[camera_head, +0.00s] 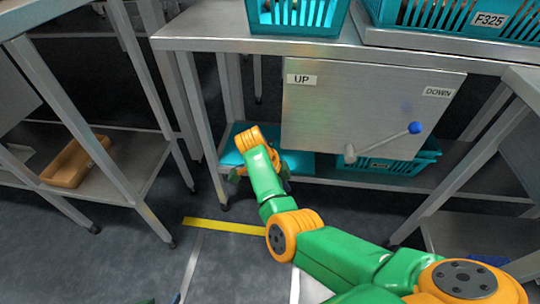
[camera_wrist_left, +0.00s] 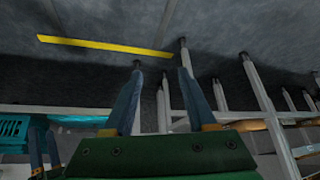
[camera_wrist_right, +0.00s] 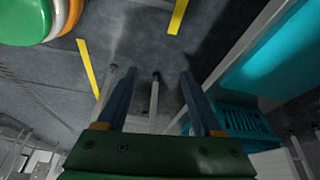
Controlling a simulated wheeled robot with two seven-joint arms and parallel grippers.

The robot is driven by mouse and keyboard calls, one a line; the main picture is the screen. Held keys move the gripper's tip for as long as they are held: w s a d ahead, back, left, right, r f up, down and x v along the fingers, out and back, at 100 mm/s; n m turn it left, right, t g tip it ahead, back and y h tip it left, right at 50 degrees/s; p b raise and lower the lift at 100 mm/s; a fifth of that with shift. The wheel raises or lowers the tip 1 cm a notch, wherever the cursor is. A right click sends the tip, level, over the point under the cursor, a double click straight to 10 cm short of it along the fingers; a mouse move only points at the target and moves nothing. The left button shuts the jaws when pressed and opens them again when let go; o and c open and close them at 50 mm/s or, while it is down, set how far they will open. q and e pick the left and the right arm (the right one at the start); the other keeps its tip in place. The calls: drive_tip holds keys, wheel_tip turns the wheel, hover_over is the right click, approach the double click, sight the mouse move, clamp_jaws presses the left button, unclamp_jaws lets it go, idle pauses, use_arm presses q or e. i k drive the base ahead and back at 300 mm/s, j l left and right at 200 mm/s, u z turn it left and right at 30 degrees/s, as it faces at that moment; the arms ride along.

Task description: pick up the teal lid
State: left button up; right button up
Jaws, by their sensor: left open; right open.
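The teal lid (camera_head: 301,164) lies flat on the low shelf under the middle bench, partly hidden by my arm in the head view. In the right wrist view the lid (camera_wrist_right: 282,52) fills the upper right, beside the fingers and apart from them. My right gripper (camera_wrist_right: 158,74) is open with nothing between its fingers; in the head view its wrist hides most of it near the lid. My left gripper (camera_wrist_left: 160,68) is open and empty above the floor, farther from the shelf; only a sliver seems to show at the head view's bottom edge.
A teal crate (camera_head: 378,170) stands on the shelf right of the lid. Above it hangs a metal panel (camera_head: 350,105) with UP and DOWN labels and a blue-knobbed lever (camera_head: 385,142). Bench legs flank the shelf. A tan tray (camera_head: 75,162) sits left. Yellow tape (camera_head: 222,225) marks open floor.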

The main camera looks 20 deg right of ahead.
sight(299, 161)
drive_tip(key=i+l, duration=0.1)
drive_tip(key=i, duration=0.4)
drive_tip(key=i+l, duration=0.15)
drive_tip(key=i, duration=0.35)
